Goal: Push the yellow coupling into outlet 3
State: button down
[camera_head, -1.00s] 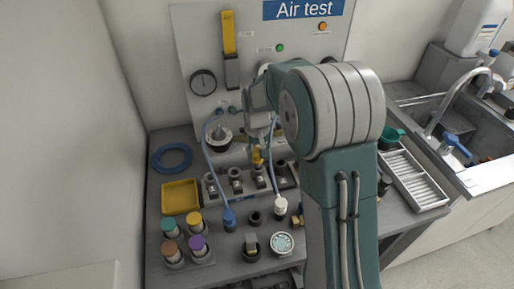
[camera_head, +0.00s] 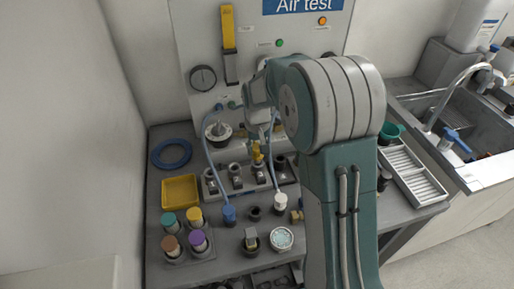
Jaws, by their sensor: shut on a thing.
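The yellow coupling (camera_head: 257,153) is upright at the lower end of my gripper (camera_head: 259,141), which is shut on it. The coupling is over the grey outlet block (camera_head: 212,188), close above or at the third outlet from the left (camera_head: 258,173). I cannot tell whether it touches or has entered that outlet. My arm and wrist hide part of the gripper and the right end of the block.
A blue-capped hose (camera_head: 229,214) and a white-capped hose (camera_head: 280,202) stand in front of the block. A yellow tray (camera_head: 181,191), blue ring (camera_head: 171,154) and several coloured-lid jars (camera_head: 197,240) are left. A gauge panel (camera_head: 203,79) rises behind.

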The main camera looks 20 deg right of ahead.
jog(key=shift+f, duration=0.1)
jog(key=shift+f, duration=1.15)
jog(key=shift+c, duration=0.8)
grip_release()
notch_tip(320, 180, up, 12)
jog(key=shift+f, duration=0.1)
